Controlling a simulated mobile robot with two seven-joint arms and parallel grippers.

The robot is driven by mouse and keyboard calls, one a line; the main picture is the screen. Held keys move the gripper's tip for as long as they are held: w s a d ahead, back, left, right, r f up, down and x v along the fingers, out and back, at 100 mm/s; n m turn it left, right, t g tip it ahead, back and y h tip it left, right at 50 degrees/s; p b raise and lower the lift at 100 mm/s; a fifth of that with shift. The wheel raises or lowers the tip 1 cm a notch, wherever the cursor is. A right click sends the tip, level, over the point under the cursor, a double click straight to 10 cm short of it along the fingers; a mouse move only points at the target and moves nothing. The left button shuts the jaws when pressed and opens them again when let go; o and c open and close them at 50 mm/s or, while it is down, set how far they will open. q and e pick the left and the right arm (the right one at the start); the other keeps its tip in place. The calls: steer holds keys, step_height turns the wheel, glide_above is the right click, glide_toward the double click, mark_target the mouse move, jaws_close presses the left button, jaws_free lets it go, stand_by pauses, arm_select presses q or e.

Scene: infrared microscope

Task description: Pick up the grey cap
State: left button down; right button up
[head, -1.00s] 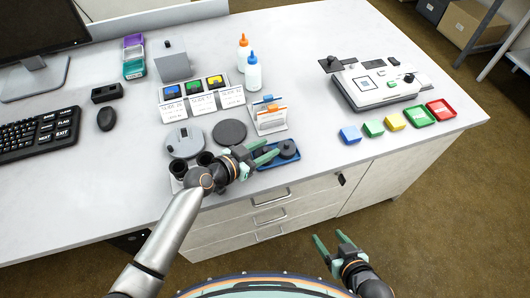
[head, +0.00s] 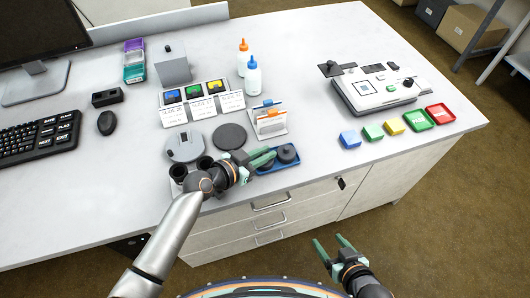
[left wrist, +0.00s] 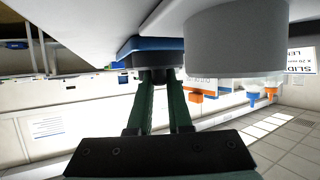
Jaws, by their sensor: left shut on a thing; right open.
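The grey cap (head: 288,153) is a dark round piece with a raised knob, sitting in the small blue tray (head: 292,166) near the front edge of the table. My left gripper (head: 272,156) reaches in from the left, its green fingers low over the tray. In the left wrist view the scene is upside down; the fingers (left wrist: 160,78) are close together on a dark part at the blue tray (left wrist: 148,46), which they partly hide. My right gripper (head: 332,241) is open and empty in front of the table, below its top.
A dark round disc (head: 229,136) and a light grey disc (head: 185,145) lie behind my left arm. A slide box (head: 269,120) stands just behind the tray. Table between is clear.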

arm_select(q)
step_height(320, 180, up, 3)
steer(key=shift+a+f+p, duration=0.1)
steer(key=shift+f+p, duration=0.1)
steer(key=shift+p, duration=0.3)
steer(key=d+r+v, duration=0.1)
steer(key=v, duration=0.7)
steer(key=r+v, duration=0.2)
steer(key=v, duration=0.6)
steer(key=shift+d+r+p, duration=0.15)
steer(key=shift+r+p, duration=0.25)
